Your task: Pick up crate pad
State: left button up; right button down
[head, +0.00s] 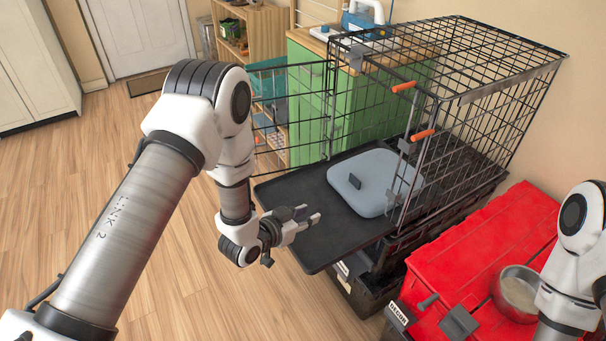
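The crate pad (366,200) is a grey-blue rounded cushion with a small dark tab on top. It lies flat on the black tray (310,222), partly inside the wire crate (465,90) and partly in front of its opening. Crate wires cover its right side. My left gripper (311,215) is over the tray's left part, in front of the pad and apart from it. Its fingers look parted, with nothing between them. My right arm shows at the right edge, but its gripper is not in view.
The open crate door (290,110) stands at the left of the tray. Orange-tipped latches (422,135) stick out at the crate's front. A red tote (495,245) with a metal bowl (517,292) is at the right. Floor at the left is clear.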

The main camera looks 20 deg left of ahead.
aim_at(362, 180)
jog(key=i+j+z, duration=0.45)
jog(key=j, duration=0.15)
jog(key=i+j+z, duration=0.25)
jog(key=k+j, duration=0.05)
jog(key=j, duration=0.05)
